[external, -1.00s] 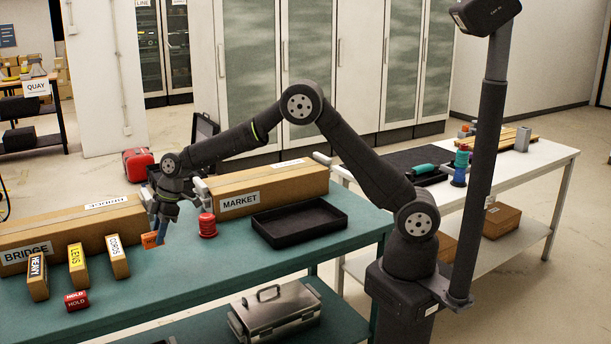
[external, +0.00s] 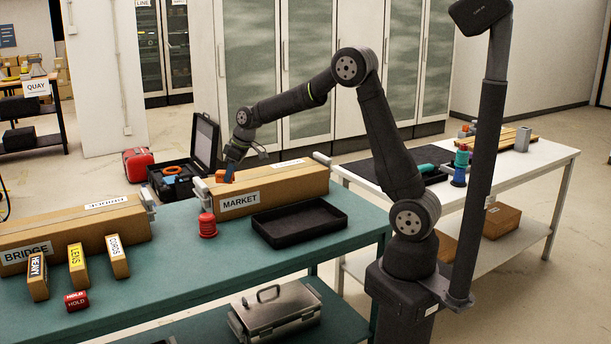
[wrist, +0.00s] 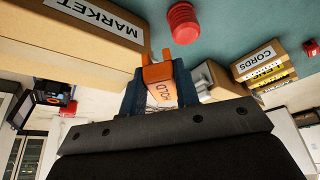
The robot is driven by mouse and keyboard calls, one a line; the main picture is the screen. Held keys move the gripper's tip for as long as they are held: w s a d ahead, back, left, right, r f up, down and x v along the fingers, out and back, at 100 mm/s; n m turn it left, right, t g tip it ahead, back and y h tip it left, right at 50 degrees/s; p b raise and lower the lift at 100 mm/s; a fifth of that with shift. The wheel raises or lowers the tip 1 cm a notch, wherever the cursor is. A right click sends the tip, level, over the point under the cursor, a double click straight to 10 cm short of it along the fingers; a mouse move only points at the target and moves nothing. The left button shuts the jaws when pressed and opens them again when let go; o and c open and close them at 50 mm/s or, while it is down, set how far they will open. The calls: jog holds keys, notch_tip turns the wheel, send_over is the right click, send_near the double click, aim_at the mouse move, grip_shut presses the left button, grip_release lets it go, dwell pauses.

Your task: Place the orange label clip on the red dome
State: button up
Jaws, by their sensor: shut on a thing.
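My gripper (external: 229,170) is shut on the orange label clip (external: 221,176), holding it raised near the left end of the MARKET box, up and to the right of the red dome. In the wrist view the clip (wrist: 158,72) sits between the blue fingers of my gripper (wrist: 159,84), with partly hidden dark lettering on its pale face. The red dome (external: 208,226) stands on the green table in front of the MARKET box's left end, apart from the clip. The dome also shows in the wrist view (wrist: 183,24).
The MARKET box (external: 275,190) lies behind a black tray (external: 262,235). The BRIDGE box (external: 60,236) is to the left, with several small labelled boxes (external: 78,266) and a red HOLD block (external: 76,301) before it. Table space left of the dome is clear.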

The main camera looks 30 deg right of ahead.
jog(key=d, duration=0.3)
jog(key=m, duration=0.1)
send_over(208, 215)
jog(key=s+d, duration=0.1)
notch_tip(208, 215, down, 6)
jog(key=shift+s+f, duration=0.1)
jog(key=shift+f, duration=2.05)
jog(key=shift+f, duration=0.15)
jog(key=o, duration=0.9)
jog(key=shift+o, duration=0.2)
jog(key=shift+s+r, duration=0.1)
jog(key=shift+r, duration=0.4)
jog(key=v, duration=1.1)
jog(key=shift+s, duration=0.25)
